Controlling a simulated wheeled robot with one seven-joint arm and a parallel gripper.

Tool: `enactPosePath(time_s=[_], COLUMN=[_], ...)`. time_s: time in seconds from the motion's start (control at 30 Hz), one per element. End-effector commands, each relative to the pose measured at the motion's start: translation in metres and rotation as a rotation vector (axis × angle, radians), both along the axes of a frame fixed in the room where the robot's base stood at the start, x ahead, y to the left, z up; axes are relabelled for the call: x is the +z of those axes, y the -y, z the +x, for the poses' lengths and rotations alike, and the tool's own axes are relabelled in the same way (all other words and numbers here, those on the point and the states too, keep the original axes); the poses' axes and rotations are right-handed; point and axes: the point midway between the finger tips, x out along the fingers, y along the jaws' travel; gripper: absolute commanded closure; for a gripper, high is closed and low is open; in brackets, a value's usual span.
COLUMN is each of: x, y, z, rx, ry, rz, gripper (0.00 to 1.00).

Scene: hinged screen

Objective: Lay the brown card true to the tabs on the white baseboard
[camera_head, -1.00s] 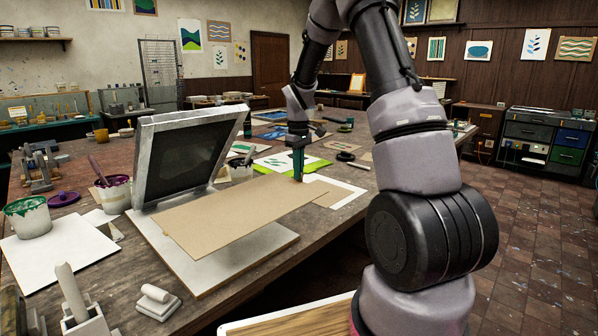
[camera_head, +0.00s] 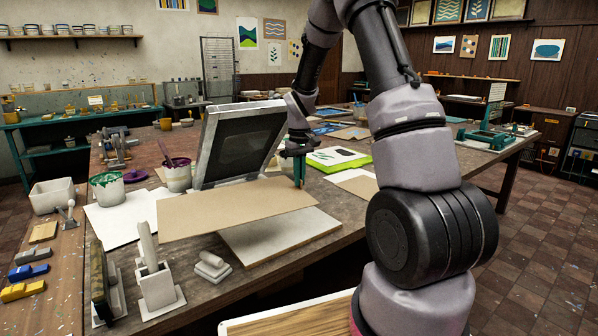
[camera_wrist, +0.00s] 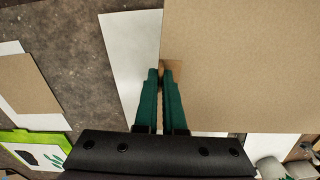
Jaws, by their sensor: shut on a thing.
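The brown card (camera_head: 235,205) is held roughly level, raised above the white baseboard (camera_head: 285,238). My gripper (camera_head: 299,178) is shut on the card's far edge, near its right end. The card reaches past the baseboard to the left and covers its left and far parts; the board's right and near parts show bare. In the wrist view the card (camera_wrist: 245,60) fills the upper right, with the fingertips (camera_wrist: 168,72) at its edge. A strip of white surface (camera_wrist: 130,60) shows beside it. I cannot make out any tabs on the baseboard.
A hinged screen (camera_head: 240,145) stands tilted up behind the card. A purple paint pot (camera_head: 178,176), a green paint pot (camera_head: 107,188) and white paper (camera_head: 125,218) are at left. A grey stand (camera_head: 157,270) and a small white block (camera_head: 211,265) are in front.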

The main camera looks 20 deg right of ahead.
Motion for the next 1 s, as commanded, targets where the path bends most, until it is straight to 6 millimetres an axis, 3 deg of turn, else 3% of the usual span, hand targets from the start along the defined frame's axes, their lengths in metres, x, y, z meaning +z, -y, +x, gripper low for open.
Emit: enactPosePath(time_s=[0.6, 0.8, 1.0], x=[-0.072, -0.084, -0.09], y=[-0.011, -0.021, -0.027], z=[-0.05, -0.065, -0.072], rx=[-1.012, -1.257, -1.396], ry=[0.006, 0.003, 0.001], rz=[0.001, 0.004, 0.006], gripper=[1.0, 1.0, 1.0])
